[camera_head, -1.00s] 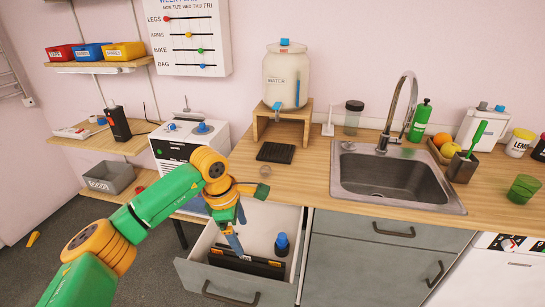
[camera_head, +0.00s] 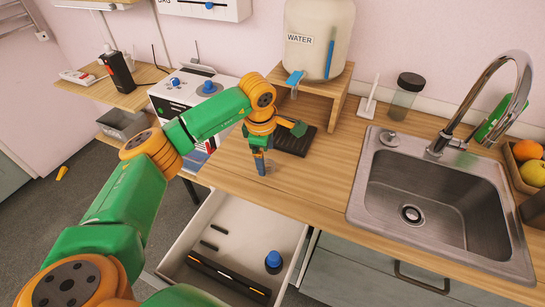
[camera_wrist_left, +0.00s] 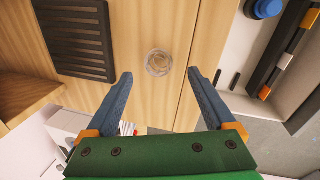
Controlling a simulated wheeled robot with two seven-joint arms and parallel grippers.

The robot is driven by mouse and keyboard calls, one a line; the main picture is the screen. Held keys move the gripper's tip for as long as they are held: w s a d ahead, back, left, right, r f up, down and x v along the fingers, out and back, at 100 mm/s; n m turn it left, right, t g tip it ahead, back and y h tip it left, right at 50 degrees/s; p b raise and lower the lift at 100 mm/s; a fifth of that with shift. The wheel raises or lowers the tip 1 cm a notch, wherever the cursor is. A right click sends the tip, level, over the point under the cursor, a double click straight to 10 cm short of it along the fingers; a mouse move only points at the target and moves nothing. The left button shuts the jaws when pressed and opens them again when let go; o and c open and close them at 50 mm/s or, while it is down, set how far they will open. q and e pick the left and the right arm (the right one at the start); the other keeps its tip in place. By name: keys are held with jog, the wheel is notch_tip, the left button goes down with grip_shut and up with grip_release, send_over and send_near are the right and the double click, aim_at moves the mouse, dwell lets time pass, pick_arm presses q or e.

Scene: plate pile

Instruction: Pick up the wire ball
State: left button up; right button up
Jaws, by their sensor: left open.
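The wire ball (camera_wrist_left: 158,63) is a small, round, pale thing on the wooden counter near its front edge. It shows whole in the left wrist view, centred just beyond my fingertips. In the head view my left gripper (camera_head: 260,164) hangs over that spot, pointing down, and largely hides the ball. The left gripper (camera_wrist_left: 160,73) is open, with one blue finger to each side of the ball's line and nothing between them. I cannot tell its exact height above the counter. My right gripper is not in view.
A black slatted mat (camera_wrist_left: 75,38) lies beside the ball. A wooden stand (camera_head: 325,105) with a water container (camera_head: 318,40) is behind. The open drawer (camera_head: 236,233) below the counter edge holds a blue-capped bottle (camera_head: 273,261). The sink (camera_head: 440,195) is at right.

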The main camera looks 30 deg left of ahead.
aim_at(268, 162)
pick_arm(q)
jog(key=f, duration=0.2)
jog(key=f+p, duration=0.1)
jog(key=f, duration=0.1)
jog(key=shift+w, duration=0.3)
jog(key=shift+w+f, duration=0.3)
jog(key=shift+w, duration=0.05)
jog(key=shift+s+r, duration=0.15)
jog(key=shift+s, duration=0.05)
jog(key=c, duration=1.2)
jog(key=shift+w, duration=0.1)
jog(key=shift+c, duration=0.9)
grip_shut()
